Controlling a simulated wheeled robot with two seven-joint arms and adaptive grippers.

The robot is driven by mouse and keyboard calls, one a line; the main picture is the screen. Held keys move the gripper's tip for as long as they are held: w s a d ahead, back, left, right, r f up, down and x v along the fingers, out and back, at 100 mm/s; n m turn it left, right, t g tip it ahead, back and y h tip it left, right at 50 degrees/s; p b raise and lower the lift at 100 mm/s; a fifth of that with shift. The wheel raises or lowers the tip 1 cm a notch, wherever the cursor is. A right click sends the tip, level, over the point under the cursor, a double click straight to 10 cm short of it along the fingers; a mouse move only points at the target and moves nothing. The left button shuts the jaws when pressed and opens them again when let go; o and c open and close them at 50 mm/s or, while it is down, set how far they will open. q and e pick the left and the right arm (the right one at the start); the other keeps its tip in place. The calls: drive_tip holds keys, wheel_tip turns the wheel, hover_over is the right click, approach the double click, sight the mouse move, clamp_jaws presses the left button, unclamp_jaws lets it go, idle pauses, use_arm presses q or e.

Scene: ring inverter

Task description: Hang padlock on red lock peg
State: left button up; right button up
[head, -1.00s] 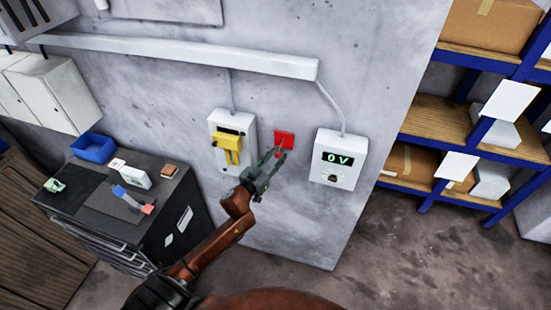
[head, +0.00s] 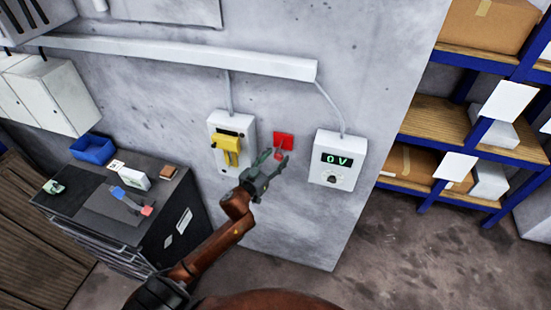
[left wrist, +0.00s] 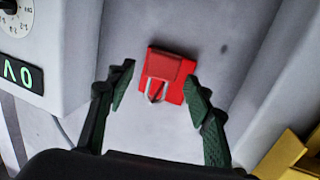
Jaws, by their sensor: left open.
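The red lock plate (head: 284,139) is on the grey wall between the yellow-handled switch box and the 0 V display box. The padlock (left wrist: 168,66) has a red body and a pale shackle and shows against the plate in the left wrist view, where the picture is upside down. It appears to hang by its shackle at the peg, just below the plate in the head view (head: 279,155). The peg itself is hard to make out. My left gripper (left wrist: 160,95) is open, its fingers apart on either side of the padlock and not visibly touching it. My right gripper is not in view.
The switch box (head: 231,144) is left of the plate and the display box (head: 338,160) right of it, both projecting from the wall. A dark cabinet (head: 70,200) with a blue bin (head: 93,149) stands at the left. Shelving (head: 470,130) stands at the right.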

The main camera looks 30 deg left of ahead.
use_arm(q)
drive_tip(key=s, duration=1.2)
drive_tip(key=s+a+f+g+y+b, duration=0.1)
drive_tip(key=a+f+g+b, duration=0.15)
drive_tip(key=f, duration=1.05)
drive_tip(key=s+a+f+g+y+b, duration=0.1)
drive_tip(key=a+f+g+b, duration=0.15)
drive_tip(key=f, duration=1.15)
drive_tip(key=s+f+g+b, duration=0.2)
drive_tip(key=s+f, duration=0.3)
drive_tip(key=f, duration=0.6)
drive_tip(key=s+f+g+b, duration=0.1)
drive_tip(key=s+f, duration=0.4)
drive_tip(key=f, duration=0.6)
drive_tip(key=s+f+g+b, duration=0.2)
drive_tip(key=s+f, duration=0.2)
drive_tip(key=f, duration=0.7)
drive_tip(key=s+d+f+g+b, duration=0.3)
drive_tip(key=s+d+f, duration=0.2)
drive_tip(key=s+f, duration=0.7)
drive_tip(key=s+d+f+m+g+h+b, duration=0.1)
drive_tip(key=s+d+f+g+b, duration=0.2)
drive_tip(key=s+f, duration=1)
drive_tip(key=s+d, duration=0.2)
drive_tip(key=s, duration=0.5)
drive_tip(key=shift+w, duration=0.1)
